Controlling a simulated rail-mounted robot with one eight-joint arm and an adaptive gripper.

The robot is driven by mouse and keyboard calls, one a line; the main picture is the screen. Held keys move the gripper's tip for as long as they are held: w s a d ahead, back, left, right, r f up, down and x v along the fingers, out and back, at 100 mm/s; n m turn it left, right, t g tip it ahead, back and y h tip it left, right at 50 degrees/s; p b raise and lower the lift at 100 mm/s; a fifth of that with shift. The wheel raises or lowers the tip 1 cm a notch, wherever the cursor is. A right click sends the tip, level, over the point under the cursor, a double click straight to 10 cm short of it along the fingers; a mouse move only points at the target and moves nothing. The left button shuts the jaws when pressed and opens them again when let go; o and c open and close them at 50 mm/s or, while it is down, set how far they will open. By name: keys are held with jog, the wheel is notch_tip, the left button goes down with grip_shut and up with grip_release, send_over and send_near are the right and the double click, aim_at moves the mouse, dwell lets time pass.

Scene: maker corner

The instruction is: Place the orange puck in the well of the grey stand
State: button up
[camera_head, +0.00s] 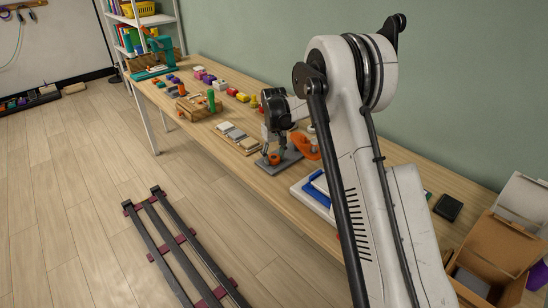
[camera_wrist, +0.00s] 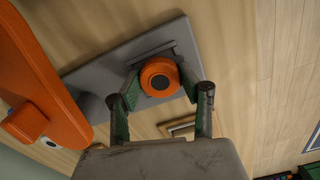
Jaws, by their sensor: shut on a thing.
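The orange puck (camera_wrist: 160,74), with a dark round centre, is between the two fingertips of my gripper (camera_wrist: 161,82) in the wrist view. The gripper is shut on it. The grey stand (camera_wrist: 98,84) is a flat plate directly beyond the puck and fingers. In the head view my gripper (camera_head: 273,155) points down over the grey stand (camera_head: 288,164) on the bench, with a bit of orange showing at the fingertips. The well is hidden behind the puck and fingers. I cannot tell whether the puck touches the stand.
A larger orange object (camera_head: 304,143) stands close beside the gripper; it fills the left of the wrist view (camera_wrist: 40,80). A wooden tray of blocks (camera_head: 238,139) lies left of the stand. A blue and white item (camera_head: 314,190) and cardboard box (camera_head: 500,245) are right.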

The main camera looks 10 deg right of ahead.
jog(key=shift+s+f, duration=0.15)
jog(key=shift+f, duration=0.25)
jog(key=shift+c, duration=0.6)
jog(key=o, duration=0.9)
jog(key=shift+f, duration=0.1)
jog(key=shift+o, duration=1.3)
jog(key=shift+f, duration=0.15)
jog(key=shift+r, duration=0.3)
